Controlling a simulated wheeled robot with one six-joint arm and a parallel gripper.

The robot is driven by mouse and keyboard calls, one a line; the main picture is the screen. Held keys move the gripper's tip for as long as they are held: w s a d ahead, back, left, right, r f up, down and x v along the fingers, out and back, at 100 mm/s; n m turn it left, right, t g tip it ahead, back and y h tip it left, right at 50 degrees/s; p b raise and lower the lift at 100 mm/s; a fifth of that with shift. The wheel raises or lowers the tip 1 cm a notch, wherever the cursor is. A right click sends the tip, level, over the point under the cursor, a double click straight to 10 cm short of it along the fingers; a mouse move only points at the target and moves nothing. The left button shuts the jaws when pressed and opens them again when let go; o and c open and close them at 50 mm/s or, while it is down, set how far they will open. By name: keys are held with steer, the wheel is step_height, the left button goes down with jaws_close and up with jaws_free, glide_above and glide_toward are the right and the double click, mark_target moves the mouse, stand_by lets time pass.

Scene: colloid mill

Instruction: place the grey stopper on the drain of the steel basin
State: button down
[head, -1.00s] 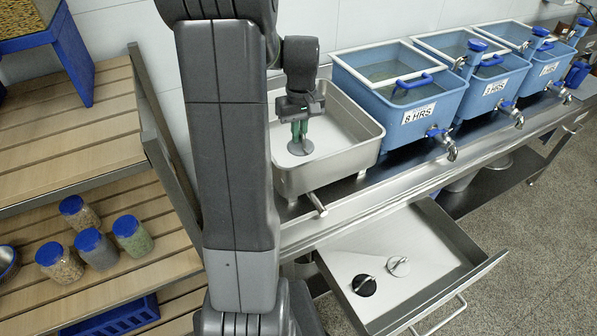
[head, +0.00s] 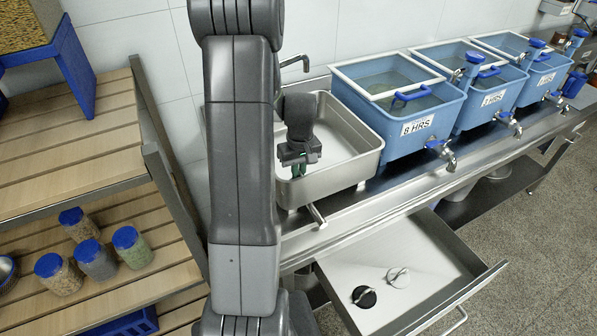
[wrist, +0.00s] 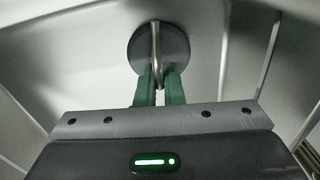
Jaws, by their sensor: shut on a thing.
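The steel basin (head: 350,176) stands on the counter, left of the blue tanks. My gripper (head: 298,171) is inside its near left part, pointing down. In the wrist view my gripper (wrist: 160,84) has its green fingers shut on the metal handle of the grey stopper (wrist: 178,52). The stopper is a round dark grey disc, seen against the pale basin floor. In the head view the stopper is hidden behind the basin's near wall. The drain shows in neither view, and I cannot tell whether the stopper touches the floor.
An open drawer (head: 430,262) below holds a black stopper (head: 364,296) and a white stopper (head: 398,277). Blue tanks (head: 400,150) with taps line the counter to the right. A curved spout (head: 296,62) rises behind the basin. Wooden shelves (head: 70,150) with jars are at left.

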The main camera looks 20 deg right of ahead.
steer(key=shift+f, duration=0.15)
steer(key=c, duration=1.5)
jaws_free()
steer(key=shift+c, duration=0.2)
step_height(320, 180, up, 12)
steer(key=shift+d+r, duration=0.2)
